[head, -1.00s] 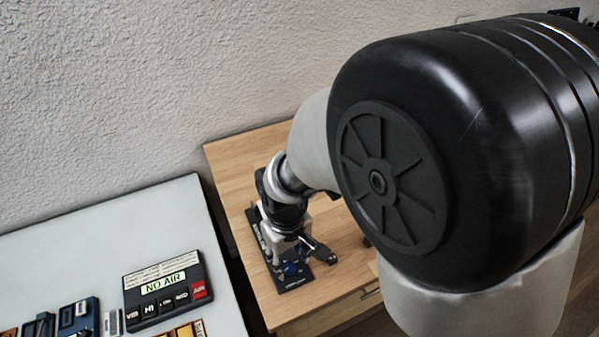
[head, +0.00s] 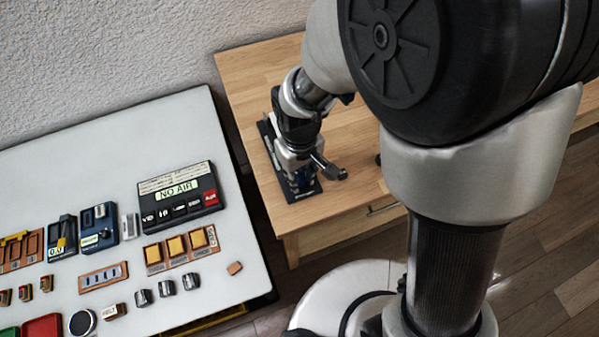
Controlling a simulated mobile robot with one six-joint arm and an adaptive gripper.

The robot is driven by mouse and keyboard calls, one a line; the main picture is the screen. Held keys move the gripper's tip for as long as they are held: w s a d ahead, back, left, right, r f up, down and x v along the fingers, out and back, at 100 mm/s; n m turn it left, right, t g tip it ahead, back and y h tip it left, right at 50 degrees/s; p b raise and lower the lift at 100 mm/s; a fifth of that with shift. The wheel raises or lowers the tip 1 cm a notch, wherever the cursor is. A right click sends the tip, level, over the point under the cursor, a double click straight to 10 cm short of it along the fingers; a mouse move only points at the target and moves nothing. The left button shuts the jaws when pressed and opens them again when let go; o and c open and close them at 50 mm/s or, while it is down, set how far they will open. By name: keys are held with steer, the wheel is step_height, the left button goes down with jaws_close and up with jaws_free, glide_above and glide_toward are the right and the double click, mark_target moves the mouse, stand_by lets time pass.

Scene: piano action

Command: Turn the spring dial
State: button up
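A dark narrow panel (head: 309,192) with small pale lettering lies on the wooden table. A small blue part (head: 302,179) shows on it, under my gripper; it may be the spring dial, but I cannot make out its shape. My gripper (head: 304,167) points down right over the panel and hides most of it. A dark piece of the gripper sticks out to the right. The fingertips are too small and covered to show whether they are apart, or whether they touch the blue part.
A white table (head: 90,180) on the left holds a black "NO AIR" box (head: 178,195), yellow buttons (head: 177,246), several dark knobs (head: 167,288) and other modules. A gap separates it from the wooden table (head: 255,85), whose right part is bare. A textured wall stands behind.

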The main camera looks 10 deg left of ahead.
mark_target(299, 178)
jaws_close()
steer(key=shift+m+p, duration=0.55)
steer(key=shift+m, duration=0.75)
steer(key=o, duration=0.6)
jaws_free()
steer(key=shift+r, duration=0.1)
step_height(299, 178, up, 12)
steer(key=shift+f, duration=0.1)
